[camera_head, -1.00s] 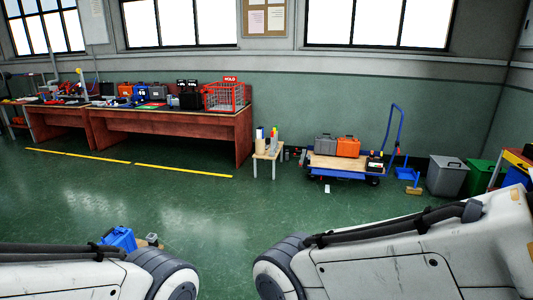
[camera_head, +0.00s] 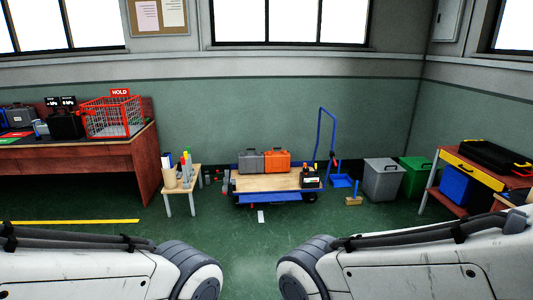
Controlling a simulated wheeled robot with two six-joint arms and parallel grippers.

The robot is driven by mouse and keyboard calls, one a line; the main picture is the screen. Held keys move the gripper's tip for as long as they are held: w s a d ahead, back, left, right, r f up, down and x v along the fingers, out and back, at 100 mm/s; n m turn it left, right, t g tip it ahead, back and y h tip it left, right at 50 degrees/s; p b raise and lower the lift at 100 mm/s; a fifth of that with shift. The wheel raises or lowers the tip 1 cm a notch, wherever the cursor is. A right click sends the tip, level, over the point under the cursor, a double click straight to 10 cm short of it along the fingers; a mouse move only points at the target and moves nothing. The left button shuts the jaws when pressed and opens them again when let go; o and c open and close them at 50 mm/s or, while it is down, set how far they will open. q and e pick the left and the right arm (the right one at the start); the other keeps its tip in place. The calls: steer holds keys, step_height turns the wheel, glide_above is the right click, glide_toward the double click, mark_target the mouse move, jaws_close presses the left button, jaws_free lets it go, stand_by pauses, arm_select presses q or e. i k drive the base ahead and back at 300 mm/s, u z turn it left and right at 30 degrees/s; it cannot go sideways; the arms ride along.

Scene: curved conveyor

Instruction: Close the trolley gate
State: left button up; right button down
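The blue trolley (camera_head: 240,194) stands by the back wall, right of centre, with a wooden deck and a blue push handle (camera_head: 320,130) at its right end. A grey case (camera_head: 251,161) and an orange case (camera_head: 277,161) stand side by side at the back of the deck. A dark box (camera_head: 311,178) is at its right end. A blue strip at the trolley's front edge (camera_head: 270,197) may be the gate; its position is too small to tell. Parts of both my arms fill the bottom corners, but neither gripper is in view.
A small stool (camera_head: 191,191) with bottles stands left of the trolley. A workbench (camera_head: 125,170) with a red basket (camera_head: 112,118) is at left. Grey (camera_head: 383,180) and green (camera_head: 414,175) bins and a shelf cart (camera_head: 480,160) are at right. The floor before the trolley looks mostly clear.

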mark_target(244, 198)
steer(key=z, duration=0.15)
steer(key=i, duration=1.95)
steer(key=u, duration=0.3)
steer(key=i, duration=2.45)
steer(key=u, duration=0.35)
